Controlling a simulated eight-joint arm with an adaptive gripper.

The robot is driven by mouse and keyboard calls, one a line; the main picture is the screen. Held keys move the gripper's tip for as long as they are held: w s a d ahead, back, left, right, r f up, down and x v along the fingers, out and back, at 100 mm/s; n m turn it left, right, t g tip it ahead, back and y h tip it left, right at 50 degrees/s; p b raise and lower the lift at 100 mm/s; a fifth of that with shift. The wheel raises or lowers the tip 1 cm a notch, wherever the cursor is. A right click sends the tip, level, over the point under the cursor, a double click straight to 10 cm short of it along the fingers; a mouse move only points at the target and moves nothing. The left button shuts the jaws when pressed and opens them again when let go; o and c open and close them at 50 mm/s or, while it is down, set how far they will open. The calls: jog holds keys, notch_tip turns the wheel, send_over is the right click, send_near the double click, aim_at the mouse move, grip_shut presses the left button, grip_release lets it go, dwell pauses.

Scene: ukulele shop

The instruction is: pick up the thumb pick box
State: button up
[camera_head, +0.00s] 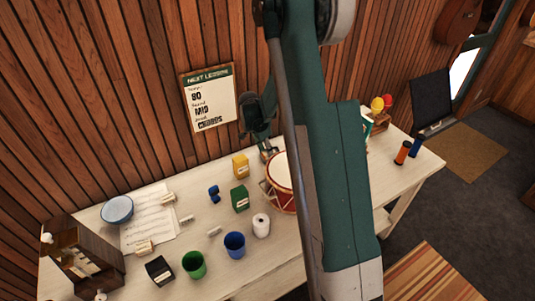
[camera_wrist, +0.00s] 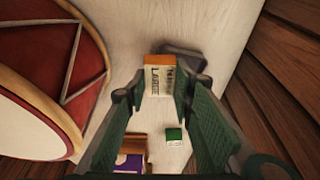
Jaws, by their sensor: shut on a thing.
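The thumb pick box (camera_wrist: 160,80) is small, with an orange edge and a cream label whose print includes "LARGE". In the wrist view it sits between the two fingertips of my gripper (camera_wrist: 157,90), which is shut on it. Below the box is the pale table top; I cannot tell whether the box touches it. In the head view my gripper (camera_head: 262,132) is behind the drum, close to the wall, and the box is hard to make out there.
The red drum (camera_wrist: 50,80) stands close beside my gripper; it also shows in the head view (camera_head: 282,170). A small green box (camera_wrist: 174,135) and a purple-labelled box (camera_wrist: 130,158) lie nearby. A yellow box (camera_head: 241,166) and green box (camera_head: 240,199) stand left of the drum.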

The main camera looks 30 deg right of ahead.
jog(key=shift+r, duration=3.95)
jog(key=shift+f+n, duration=0.1)
jog(key=shift+n, duration=0.2)
jog(key=n, duration=0.2)
jog(key=n+t, duration=0.1)
jog(key=shift+w+d+f+n, duration=0.25)
jog(key=shift+d+f+n, duration=0.05)
jog(key=shift+d+f, duration=0.05)
jog(key=n, duration=0.1)
jog(key=n+b, duration=0.1)
jog(key=n, duration=0.1)
jog(key=d+n+t+y, duration=0.1)
jog(key=shift+w+f+n, duration=0.3)
jog(key=shift+f+n, duration=0.05)
jog(key=shift+n, duration=0.05)
jog(key=n, duration=0.1)
jog(key=n+b, duration=0.1)
jog(key=n, duration=0.1)
jog(key=n+y, duration=0.1)
jog(key=shift+w+d+f+n+t, duration=0.1)
jog(key=shift+w+d+n+t, duration=0.2)
jog(key=shift+w+d+t, duration=0.1)
jog(key=n, duration=0.2)
jog(key=d+n+y+b, duration=0.1)
jog(key=n, duration=0.1)
jog(key=shift+w, duration=0.3)
